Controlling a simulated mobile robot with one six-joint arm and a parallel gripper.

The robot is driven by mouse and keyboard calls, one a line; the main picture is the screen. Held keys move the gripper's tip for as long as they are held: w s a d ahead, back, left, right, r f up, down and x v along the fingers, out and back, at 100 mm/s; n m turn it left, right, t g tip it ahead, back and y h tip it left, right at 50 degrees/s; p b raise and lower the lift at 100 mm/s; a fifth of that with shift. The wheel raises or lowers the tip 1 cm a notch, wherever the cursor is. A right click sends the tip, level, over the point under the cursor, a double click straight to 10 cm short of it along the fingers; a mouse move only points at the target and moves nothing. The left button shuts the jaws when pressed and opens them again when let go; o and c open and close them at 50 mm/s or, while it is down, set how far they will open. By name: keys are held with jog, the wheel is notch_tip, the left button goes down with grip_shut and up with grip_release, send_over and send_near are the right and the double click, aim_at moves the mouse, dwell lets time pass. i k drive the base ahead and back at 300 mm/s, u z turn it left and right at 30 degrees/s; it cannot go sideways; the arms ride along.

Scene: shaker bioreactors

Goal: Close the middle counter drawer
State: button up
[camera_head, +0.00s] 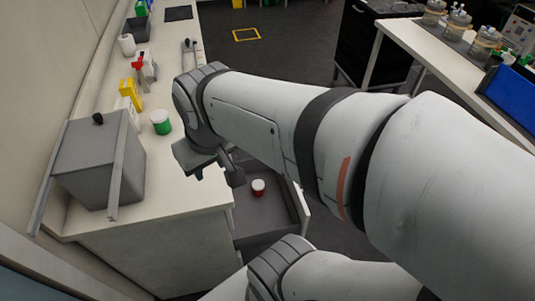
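The counter drawer (262,218) stands pulled out from the white counter, right of its near end. My gripper (217,177) points down near the counter's right edge, above and beside the drawer's inner end. Its dark fingers look apart, with nothing seen between them. My arm hides much of the drawer's far side and any neighbouring drawers.
On the counter (175,185) stand a grey box (97,165), a green-and-white jar (160,122), a yellow item (130,92) and a red-and-white item (142,68). A second bench (420,45) with glass vessels stands at the right. Dark floor lies between.

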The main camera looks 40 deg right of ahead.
aim_at(282, 210)
jog(key=z, duration=0.25)
jog(key=k, duration=0.25)
jog(key=u, duration=1.95)
jog(key=k, duration=2.2)
jog(key=z, duration=1.35)
jog(key=i, duration=1)
jog(key=z, duration=0.1)
